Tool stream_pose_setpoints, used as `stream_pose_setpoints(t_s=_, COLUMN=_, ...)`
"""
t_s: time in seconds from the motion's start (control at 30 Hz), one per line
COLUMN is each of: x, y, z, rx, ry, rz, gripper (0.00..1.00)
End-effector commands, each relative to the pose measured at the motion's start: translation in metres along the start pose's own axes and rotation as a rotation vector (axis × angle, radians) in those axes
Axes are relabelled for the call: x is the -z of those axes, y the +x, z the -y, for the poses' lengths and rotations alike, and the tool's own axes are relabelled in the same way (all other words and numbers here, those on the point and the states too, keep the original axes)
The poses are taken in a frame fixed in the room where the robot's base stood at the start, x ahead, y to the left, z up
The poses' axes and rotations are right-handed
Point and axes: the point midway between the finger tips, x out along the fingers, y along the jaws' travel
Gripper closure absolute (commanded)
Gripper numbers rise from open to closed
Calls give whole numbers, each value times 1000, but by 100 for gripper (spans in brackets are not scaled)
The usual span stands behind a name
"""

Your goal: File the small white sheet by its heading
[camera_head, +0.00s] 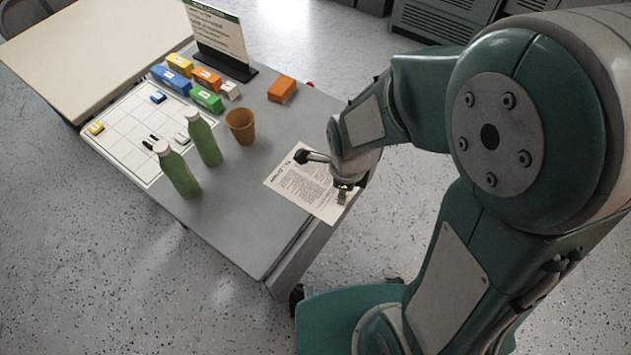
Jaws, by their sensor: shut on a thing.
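The small white sheet (302,184) shows at the right side of the grey table, printed with a heading and a block of text too small to read. Its lower right corner reaches past the table edge. My gripper (326,174) is at the sheet's right part, shut on it. One dark finger shows over the sheet's upper edge, and a small green part shows near its right edge. The exact grip is hidden by my wrist. I cannot tell whether the sheet touches the table. A sign with a green heading (218,32) stands in a dark base at the back; its words are unreadable.
Two green bottles (178,171) (204,138) and a brown cup (240,126) stand left of the sheet. Several coloured labelled blocks (206,79), an orange block (282,89) and a white grid board (122,130) lie farther back. The table's front is clear.

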Motion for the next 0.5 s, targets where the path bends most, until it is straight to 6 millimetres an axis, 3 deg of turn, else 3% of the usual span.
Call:
stream_pose_setpoints(t_s=0.17, x=3, y=-1, z=-10, rx=0, ry=96, rz=0, gripper=100)
stream_pose_setpoints(t_s=0.5, x=0, y=1, z=-8, rx=0, ry=102, rz=0, gripper=100)
